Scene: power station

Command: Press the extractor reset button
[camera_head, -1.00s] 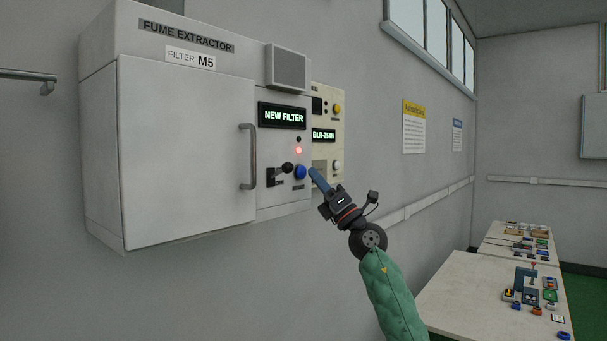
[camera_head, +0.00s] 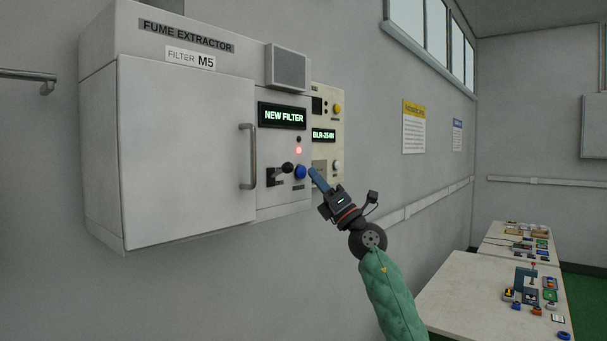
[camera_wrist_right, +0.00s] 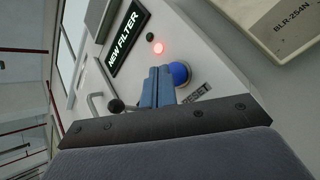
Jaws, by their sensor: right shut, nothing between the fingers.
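The fume extractor (camera_head: 185,150) is a white wall cabinet with its door shut. Its display (camera_head: 282,116) reads NEW FILTER, and a red light (camera_head: 298,150) glows below it. The blue reset button (camera_head: 300,172) sits under the light; in the right wrist view the blue button (camera_wrist_right: 180,73) has a RESET label beside it. My right gripper (camera_head: 312,172) is shut and empty, its blue fingertips just right of the button in the head view. In the wrist view the fingertips (camera_wrist_right: 158,74) overlap the button's edge; I cannot tell whether they touch it. My left gripper is not in view.
A black-knobbed lever (camera_head: 286,168) is just left of the button. A beige panel (camera_head: 336,150) marked BLR-254N is on the wall behind the cabinet's right side. Tables (camera_head: 455,300) with small parts stand at the lower right.

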